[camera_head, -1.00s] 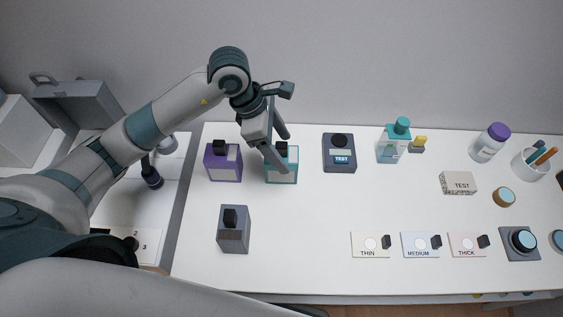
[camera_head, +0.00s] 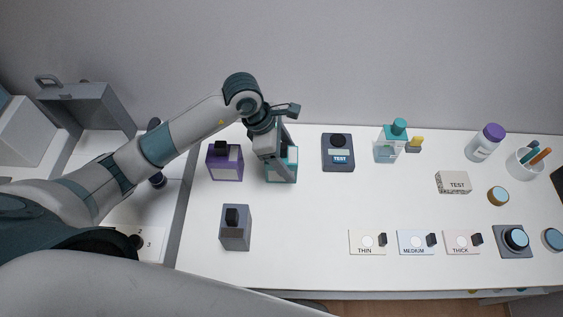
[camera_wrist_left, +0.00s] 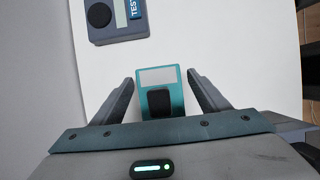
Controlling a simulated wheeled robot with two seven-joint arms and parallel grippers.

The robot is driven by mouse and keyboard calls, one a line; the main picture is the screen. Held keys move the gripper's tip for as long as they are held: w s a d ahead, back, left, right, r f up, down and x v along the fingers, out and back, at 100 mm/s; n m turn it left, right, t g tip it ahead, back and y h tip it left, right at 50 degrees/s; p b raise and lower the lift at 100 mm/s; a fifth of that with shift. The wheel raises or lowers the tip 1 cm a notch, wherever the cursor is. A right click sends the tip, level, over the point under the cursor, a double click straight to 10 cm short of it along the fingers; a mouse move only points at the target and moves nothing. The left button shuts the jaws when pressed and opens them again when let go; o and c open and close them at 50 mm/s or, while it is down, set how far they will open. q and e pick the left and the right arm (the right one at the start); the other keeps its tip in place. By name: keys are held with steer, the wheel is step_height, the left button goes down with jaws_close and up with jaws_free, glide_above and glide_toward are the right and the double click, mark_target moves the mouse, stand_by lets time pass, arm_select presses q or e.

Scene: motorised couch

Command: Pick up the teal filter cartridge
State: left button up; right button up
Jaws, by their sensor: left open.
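The teal filter cartridge (camera_head: 290,171) stands on the white table, partly hidden by my left gripper in the head view. It has a pale label and a black knob on top. In the left wrist view the cartridge (camera_wrist_left: 160,88) lies between the two fingers, with a gap on each side. My left gripper (camera_head: 285,165) is open and is at the cartridge, its fingers (camera_wrist_left: 160,82) pointing down beside it. Whether a finger touches it cannot be told. My right gripper is not in view.
A purple cartridge (camera_head: 225,163) stands close to the left, and a grey cartridge (camera_head: 235,229) stands nearer the front. A dark TEST device (camera_head: 338,153) is to the right. A teal-capped bottle (camera_head: 388,148) stands beyond it. The table between the grey cartridge and the thickness cards is clear.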

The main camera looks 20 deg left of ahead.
mark_target(285, 145)
arm_select(q)
steer(key=c, duration=1.4)
steer(key=shift+r, duration=0.15)
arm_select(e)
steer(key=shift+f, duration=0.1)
